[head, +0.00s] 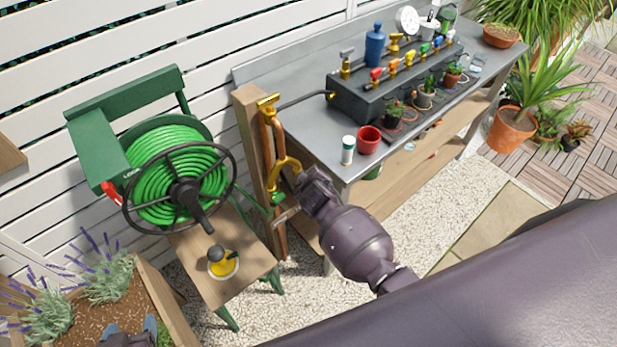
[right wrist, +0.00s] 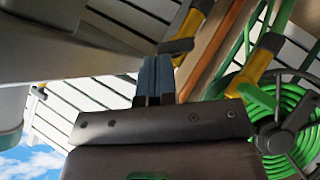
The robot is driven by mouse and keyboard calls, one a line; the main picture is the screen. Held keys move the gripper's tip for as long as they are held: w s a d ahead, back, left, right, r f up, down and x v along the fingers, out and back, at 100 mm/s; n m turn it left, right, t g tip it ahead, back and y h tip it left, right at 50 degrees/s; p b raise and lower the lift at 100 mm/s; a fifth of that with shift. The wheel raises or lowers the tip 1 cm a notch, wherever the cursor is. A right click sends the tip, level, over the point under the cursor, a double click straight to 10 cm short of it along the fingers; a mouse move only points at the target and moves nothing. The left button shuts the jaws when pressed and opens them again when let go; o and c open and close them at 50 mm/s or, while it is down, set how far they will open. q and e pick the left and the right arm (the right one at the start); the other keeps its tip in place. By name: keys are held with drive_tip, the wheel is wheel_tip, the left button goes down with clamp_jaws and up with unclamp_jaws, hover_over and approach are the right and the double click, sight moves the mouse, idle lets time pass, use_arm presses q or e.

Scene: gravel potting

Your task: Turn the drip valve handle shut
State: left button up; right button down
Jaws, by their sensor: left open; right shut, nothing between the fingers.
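A yellow tap (head: 286,165) with a green fitting hangs on a copper pipe beside a wooden post, with a yellow T-shaped handle (head: 267,100) above it. I cannot tell for sure which yellow part is the drip valve handle. My right gripper (right wrist: 153,78) is shut and empty, its blue fingertips close to a yellow lever-like part (right wrist: 190,24) in the right wrist view. Whether they touch cannot be told. In the head view its hand is beside the tap and its fingers are hidden. My left gripper (head: 127,332) is open and empty at the bottom left, over the planter.
The grey bench (head: 300,135) carries a red cup (head: 368,140), a white shaker (head: 348,150) and a dark manifold (head: 395,85) with coloured valves. Gravel lies below.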

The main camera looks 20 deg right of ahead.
idle(0.7)
idle(0.4)
drive_tip(key=shift+r+p, duration=0.8)
